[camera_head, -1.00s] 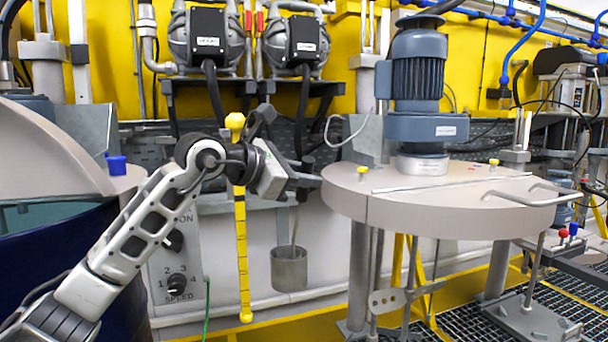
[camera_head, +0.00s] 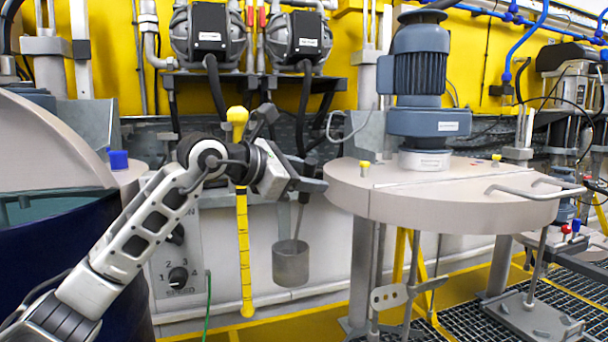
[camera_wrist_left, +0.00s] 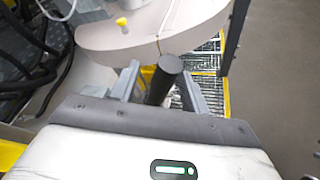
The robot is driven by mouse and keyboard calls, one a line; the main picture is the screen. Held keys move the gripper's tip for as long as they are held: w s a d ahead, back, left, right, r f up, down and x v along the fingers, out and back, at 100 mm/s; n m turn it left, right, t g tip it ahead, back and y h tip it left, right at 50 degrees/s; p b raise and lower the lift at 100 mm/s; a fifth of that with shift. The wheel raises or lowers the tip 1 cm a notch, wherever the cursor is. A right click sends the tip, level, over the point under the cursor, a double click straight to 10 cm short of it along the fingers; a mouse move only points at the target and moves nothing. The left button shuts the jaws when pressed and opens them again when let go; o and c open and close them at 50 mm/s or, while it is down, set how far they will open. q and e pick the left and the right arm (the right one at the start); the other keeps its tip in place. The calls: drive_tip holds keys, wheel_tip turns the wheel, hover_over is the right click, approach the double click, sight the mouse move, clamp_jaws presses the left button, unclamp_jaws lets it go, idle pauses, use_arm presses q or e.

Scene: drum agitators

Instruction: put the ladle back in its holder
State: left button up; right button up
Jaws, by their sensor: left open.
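The ladle shows in the head view as a grey metal cup (camera_head: 291,262) with a thin rod rising from it, hanging below my left gripper (camera_head: 314,185). In the left wrist view a dark round handle end (camera_wrist_left: 166,78) stands between the two spread fingers of that gripper (camera_wrist_left: 160,70). The gripper is open around it, and contact is not clear. The upper rod is hidden behind the gripper in the head view. I cannot tell which part is the holder. My right gripper is not in view.
A yellow upright rod (camera_head: 243,250) stands just left of the ladle. A round beige lid (camera_head: 450,195) with a blue motor (camera_head: 420,70) is close on the right. A dark blue drum (camera_head: 70,270) is at the left. Two pumps (camera_head: 208,40) hang at the back.

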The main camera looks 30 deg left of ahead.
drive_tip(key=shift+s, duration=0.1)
use_arm(q)
drive_tip(key=b+v, duration=0.4)
drive_tip(key=v, duration=1.2)
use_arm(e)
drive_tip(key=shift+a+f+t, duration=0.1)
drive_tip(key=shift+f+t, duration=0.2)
